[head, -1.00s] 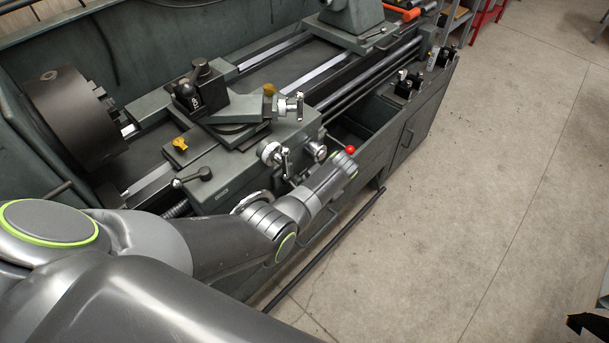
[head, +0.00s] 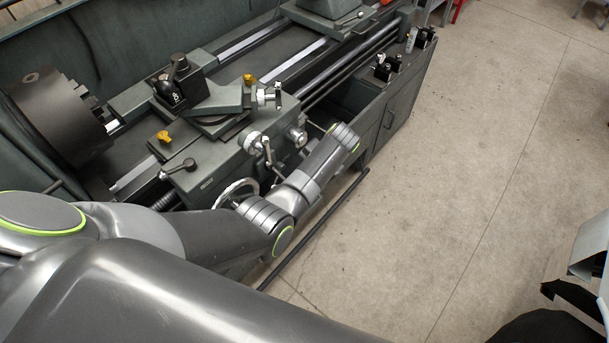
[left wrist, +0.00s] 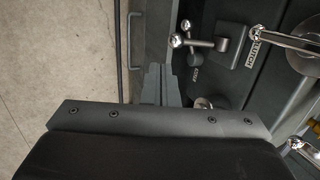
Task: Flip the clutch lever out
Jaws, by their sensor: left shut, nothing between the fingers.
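In the left wrist view, a dark block labelled CLUTCH (left wrist: 253,47) is on the machine's face. A metal lever (left wrist: 205,43) with small metal balls reaches left from beside it. My left gripper (left wrist: 160,75) is shut and empty. Its fingertips are below and slightly left of the lever's ball end in the picture, and appear apart from it. In the head view my left arm reaches to the lathe's front and hides the gripper. I cannot pick out the clutch lever for certain there. My right gripper is not seen.
The lathe (head: 215,165) has a handwheel (head: 238,190) and other levers close to my left arm. A long dark rod (head: 315,230) runs low along its front. The concrete floor (head: 440,190) is clear. Pale and black shapes at lower right are unclear.

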